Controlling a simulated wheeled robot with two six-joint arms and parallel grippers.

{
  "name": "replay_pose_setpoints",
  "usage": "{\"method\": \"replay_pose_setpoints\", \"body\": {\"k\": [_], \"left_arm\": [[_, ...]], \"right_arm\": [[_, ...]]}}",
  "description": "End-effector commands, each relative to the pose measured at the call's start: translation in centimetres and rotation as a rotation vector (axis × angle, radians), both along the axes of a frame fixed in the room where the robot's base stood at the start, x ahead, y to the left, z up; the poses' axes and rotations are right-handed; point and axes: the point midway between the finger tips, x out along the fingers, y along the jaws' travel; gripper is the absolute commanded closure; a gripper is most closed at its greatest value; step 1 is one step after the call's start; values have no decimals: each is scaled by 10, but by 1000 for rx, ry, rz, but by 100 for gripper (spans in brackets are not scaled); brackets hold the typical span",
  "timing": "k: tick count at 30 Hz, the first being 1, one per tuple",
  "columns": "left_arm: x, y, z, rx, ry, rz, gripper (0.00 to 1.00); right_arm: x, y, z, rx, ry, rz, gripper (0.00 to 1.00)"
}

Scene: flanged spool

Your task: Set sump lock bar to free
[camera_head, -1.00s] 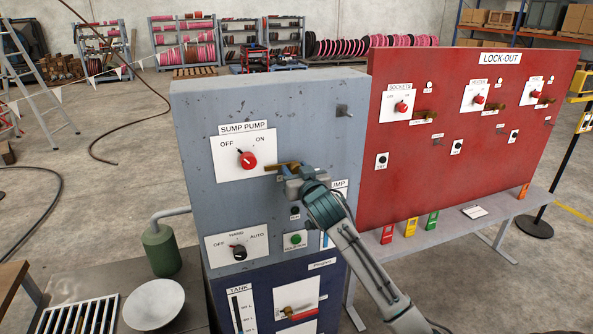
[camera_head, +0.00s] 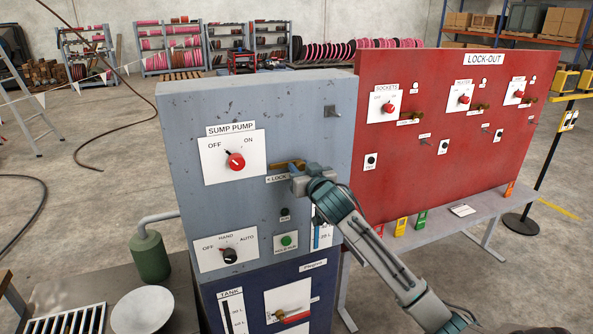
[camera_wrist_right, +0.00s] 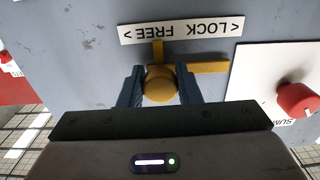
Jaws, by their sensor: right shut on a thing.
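The sump lock bar is a brass-yellow bar (camera_head: 285,165) on the grey panel, right of the red sump pump knob (camera_head: 236,161). The knob's pointer is towards OFF. My right gripper (camera_head: 298,181) is at the bar's right part and hides some of it. In the right wrist view, the fingers (camera_wrist_right: 160,88) are shut on the bar's round yellow grip (camera_wrist_right: 160,83). The bar (camera_wrist_right: 210,67) runs from there towards the red knob (camera_wrist_right: 297,99). The label LOCK FREE (camera_wrist_right: 182,30) appears upside down; the grip is beside its FREE half. My left gripper is not in view.
Below are a black selector (camera_head: 230,255), a green button (camera_head: 286,241) and a blue tank panel (camera_head: 262,280). A metal toggle (camera_head: 333,112) sticks out above right. The red lock-out board (camera_head: 450,150) stands close on the right, behind my right forearm.

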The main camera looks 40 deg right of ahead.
Motion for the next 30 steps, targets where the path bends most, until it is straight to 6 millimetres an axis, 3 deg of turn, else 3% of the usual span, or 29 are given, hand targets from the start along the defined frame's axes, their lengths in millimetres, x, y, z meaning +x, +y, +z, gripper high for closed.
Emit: {"method": "replay_pose_setpoints", "body": {"k": [3, 4, 7, 20, 30], "left_arm": [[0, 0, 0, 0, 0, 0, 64], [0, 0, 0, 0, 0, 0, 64], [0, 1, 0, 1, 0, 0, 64], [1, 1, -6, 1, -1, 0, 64], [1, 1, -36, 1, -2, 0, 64]], "right_arm": [[0, -1, 2, -2, -1, -2, 100], [0, -1, 2, -2, -1, -2, 68], [0, -1, 2, -3, -2, -2, 48], [-9, 2, -1, -4, -3, 0, 48], [-69, 14, -3, -8, -1, 0, 48]]}}
